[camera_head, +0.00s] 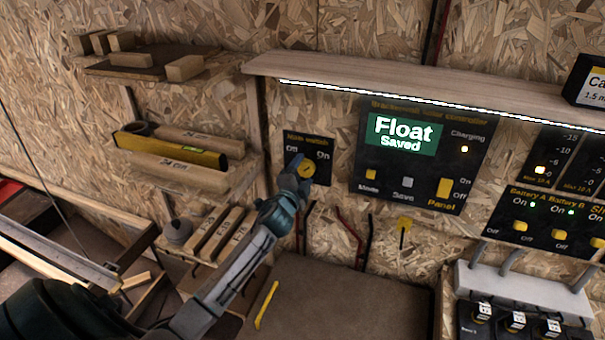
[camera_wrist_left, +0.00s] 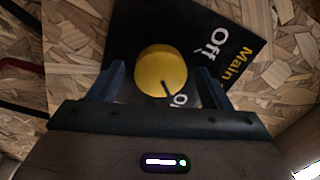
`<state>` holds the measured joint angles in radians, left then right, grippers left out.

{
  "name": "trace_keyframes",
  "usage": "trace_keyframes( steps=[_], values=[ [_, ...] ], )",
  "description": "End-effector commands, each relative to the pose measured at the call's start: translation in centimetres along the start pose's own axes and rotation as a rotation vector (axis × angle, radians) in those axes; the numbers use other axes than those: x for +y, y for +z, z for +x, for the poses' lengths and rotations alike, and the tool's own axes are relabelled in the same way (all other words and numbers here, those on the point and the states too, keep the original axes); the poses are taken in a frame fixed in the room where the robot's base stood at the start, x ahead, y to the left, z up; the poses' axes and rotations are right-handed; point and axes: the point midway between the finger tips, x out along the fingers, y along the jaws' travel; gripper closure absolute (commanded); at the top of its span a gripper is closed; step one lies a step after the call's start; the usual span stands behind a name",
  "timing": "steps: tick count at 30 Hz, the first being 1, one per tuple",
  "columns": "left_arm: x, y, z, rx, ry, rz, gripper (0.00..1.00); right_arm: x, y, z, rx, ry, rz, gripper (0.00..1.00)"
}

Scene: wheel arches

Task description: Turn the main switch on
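The main switch is a round yellow knob (camera_head: 306,170) on a black plate (camera_head: 322,148) fixed to the chipboard wall, with Off and On labels. My left gripper (camera_head: 302,172) is at the plate. In the left wrist view its fingers (camera_wrist_left: 158,85) stand open on either side of the knob, with a visible gap at each side. My right gripper is not in view.
A control panel (camera_head: 450,130) with a display reading "Float Saved" is right of the switch. A wooden shelf (camera_head: 400,90) with a light strip juts out above. Cables hang below the switch.

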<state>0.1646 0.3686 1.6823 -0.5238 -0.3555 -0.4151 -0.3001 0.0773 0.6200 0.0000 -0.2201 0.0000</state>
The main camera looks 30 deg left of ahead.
Motion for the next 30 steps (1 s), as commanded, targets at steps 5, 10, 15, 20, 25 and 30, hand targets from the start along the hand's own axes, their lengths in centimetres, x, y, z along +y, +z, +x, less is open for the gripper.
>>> trace_keyframes(
  steps=[5, 10, 15, 20, 25, 30],
  values=[
    [0.0, 0.0, 0.0, 0.000, 0.000, -0.001, 0.28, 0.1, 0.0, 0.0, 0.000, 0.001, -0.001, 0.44],
    [0.2, 0.1, -0.8, 0.000, 0.001, 0.000, 0.28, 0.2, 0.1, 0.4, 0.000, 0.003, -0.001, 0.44],
    [0.5, 0.1, -3.6, 0.001, 0.001, 0.000, 0.28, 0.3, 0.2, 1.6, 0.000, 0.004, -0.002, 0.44],
    [0.5, 0.1, -6.8, 0.002, 0.001, 0.002, 0.28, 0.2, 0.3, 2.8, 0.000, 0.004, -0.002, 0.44],
    [0.3, 0.1, -9.4, 0.001, 0.001, 0.001, 0.28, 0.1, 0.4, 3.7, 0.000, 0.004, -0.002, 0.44],
    [0.1, 0.0, -10.7, 0.000, 0.001, 0.001, 0.28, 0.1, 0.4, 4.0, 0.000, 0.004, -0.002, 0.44]
  ],
)
